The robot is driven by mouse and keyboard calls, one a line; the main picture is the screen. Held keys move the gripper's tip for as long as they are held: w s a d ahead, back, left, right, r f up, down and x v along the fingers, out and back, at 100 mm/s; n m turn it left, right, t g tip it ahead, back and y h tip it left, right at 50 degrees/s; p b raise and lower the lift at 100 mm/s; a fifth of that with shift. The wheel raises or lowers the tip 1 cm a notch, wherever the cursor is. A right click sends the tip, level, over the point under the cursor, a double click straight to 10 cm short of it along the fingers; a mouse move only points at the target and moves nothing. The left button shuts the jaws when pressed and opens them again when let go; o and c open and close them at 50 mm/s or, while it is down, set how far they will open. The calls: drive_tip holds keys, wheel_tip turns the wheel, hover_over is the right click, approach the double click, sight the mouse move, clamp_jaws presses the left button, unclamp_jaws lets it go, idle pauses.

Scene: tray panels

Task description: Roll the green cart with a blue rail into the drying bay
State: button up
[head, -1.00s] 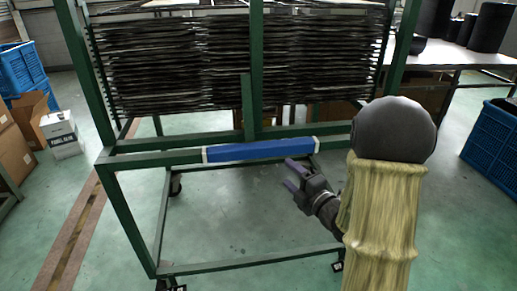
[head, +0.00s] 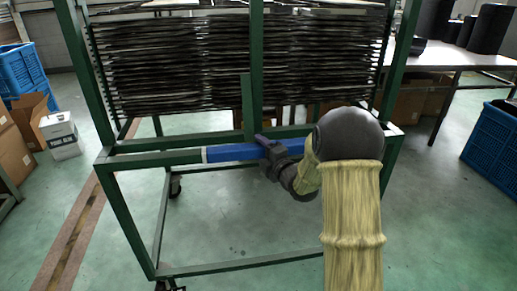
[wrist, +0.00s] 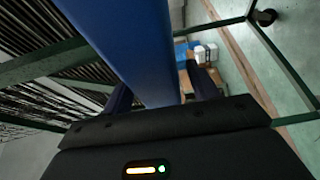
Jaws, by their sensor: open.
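The green cart (head: 127,218) is a tall metal frame on casters, with a dense stack of dark tray panels (head: 230,65) in its upper part. In the wrist view the blue rail (wrist: 125,40) passes between the two fingers of my gripper (wrist: 162,90). I cannot tell whether a finger touches it. No drying bay can be made out.
Blue crates (head: 22,70) and cardboard boxes (head: 12,150) stand on the left, near a white box (head: 60,135). A brown floor strip (head: 72,235) runs along the left. A table (head: 460,57) and a blue crate (head: 492,135) are on the right.

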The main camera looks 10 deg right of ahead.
drive_tip(key=shift+x, duration=0.9)
clamp_jaws()
drive_tip(key=shift+s+f, duration=0.1)
